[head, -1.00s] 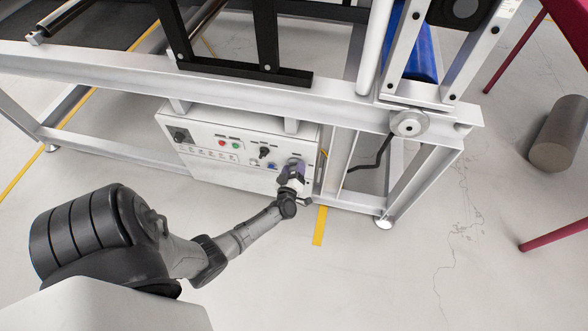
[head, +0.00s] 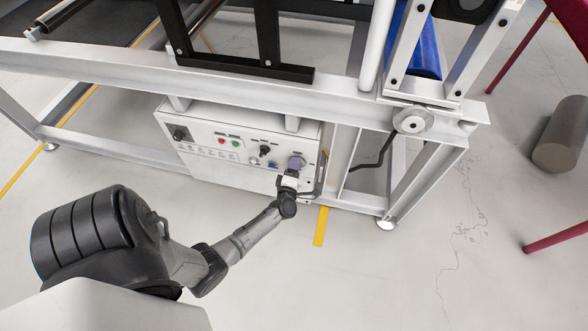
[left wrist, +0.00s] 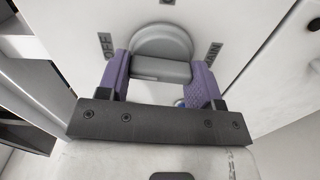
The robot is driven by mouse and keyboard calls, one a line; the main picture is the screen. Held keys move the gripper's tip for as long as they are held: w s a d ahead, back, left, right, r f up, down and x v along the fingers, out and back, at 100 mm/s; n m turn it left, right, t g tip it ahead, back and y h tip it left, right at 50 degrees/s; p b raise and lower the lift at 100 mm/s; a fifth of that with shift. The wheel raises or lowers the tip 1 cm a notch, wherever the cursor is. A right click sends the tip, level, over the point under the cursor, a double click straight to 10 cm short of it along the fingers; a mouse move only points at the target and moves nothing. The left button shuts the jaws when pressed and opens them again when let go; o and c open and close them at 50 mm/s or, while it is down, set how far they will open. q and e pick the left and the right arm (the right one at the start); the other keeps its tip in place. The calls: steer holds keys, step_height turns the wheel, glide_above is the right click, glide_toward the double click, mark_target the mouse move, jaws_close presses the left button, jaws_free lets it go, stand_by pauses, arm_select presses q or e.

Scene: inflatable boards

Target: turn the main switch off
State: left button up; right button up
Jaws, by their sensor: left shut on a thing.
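The main switch is a round grey rotary knob with a raised bar (left wrist: 162,70), on the front of a white control box (head: 235,175). In the left wrist view an "OFF" label (left wrist: 105,45) stands left of the knob, and a label reading "MAIN" (left wrist: 213,53) stands to its right. My left gripper (head: 297,163) is at the box's right end. Its purple fingers are shut on the knob's bar, one at each end, as the left wrist view shows. The bar lies nearly crosswise in that view. In the head view the gripper mostly hides the knob. My right gripper is not in view.
The box also carries a red button (head: 221,141), a green button (head: 236,143) and a black knob (head: 265,150). The white conveyor frame (head: 250,92) runs above it. A grey cylinder (head: 560,140) lies at the right. The floor in front is clear.

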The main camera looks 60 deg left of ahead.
arm_select(q)
steer(key=shift+n, duration=0.6)
steer(key=o, duration=0.9)
steer(key=shift+p+v, duration=2.05)
steer(key=shift+v, duration=4.9)
